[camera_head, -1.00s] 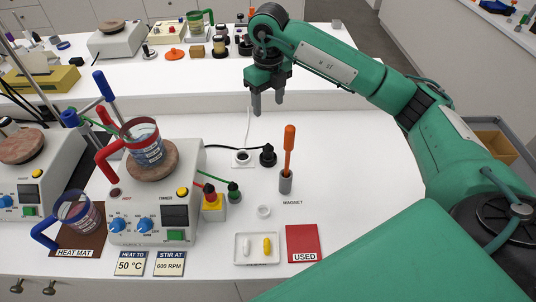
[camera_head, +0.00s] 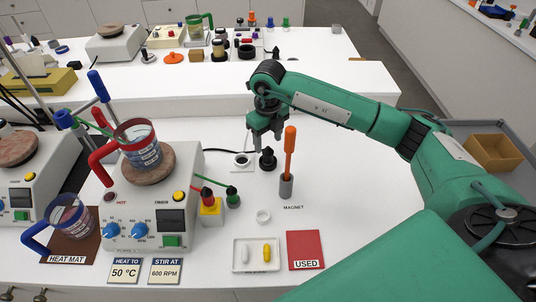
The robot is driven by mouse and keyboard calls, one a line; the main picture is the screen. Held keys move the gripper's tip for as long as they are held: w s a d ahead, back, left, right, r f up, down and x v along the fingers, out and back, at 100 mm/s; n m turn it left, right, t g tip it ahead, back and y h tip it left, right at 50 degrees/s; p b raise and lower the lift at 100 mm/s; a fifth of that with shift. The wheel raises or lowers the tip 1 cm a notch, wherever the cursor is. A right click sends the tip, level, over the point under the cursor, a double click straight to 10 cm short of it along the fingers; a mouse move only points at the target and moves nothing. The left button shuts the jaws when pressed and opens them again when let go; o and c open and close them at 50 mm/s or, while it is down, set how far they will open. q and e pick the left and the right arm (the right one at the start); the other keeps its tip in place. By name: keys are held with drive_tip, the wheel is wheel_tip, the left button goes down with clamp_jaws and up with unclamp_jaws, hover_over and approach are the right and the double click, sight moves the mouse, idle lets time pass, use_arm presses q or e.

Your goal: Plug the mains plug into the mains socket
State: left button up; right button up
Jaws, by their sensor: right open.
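The black mains plug (camera_head: 267,161) stands upright on the white bench, just right of the mains socket. The mains socket (camera_head: 242,160) is a white unit with a dark round recess, lying on the bench behind the hotplate. Plug and socket are apart. My right gripper (camera_head: 267,147) points down with its fingers apart, empty, at the top of the plug. I cannot tell whether the fingers reach around the plug or touch it. My left gripper is not in view.
The hotplate stirrer (camera_head: 150,215) with a red-handled beaker (camera_head: 138,146) stands left. An orange-handled magnet rod (camera_head: 290,150) in its holder stands close right of the plug. A yellow block (camera_head: 211,211) and green plug (camera_head: 232,198) sit in front. The bench further right is clear.

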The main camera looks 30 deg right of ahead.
sight(268, 149)
drive_tip(key=shift+f+p, duration=0.55)
drive_tip(key=shift+f, duration=0.05)
wheel_tip(268, 149, down, 4)
drive_tip(key=shift+r+p, duration=0.25)
drive_tip(key=shift+p, duration=0.45)
drive_tip(key=shift+f, duration=0.35)
drive_tip(key=c, duration=1.1)
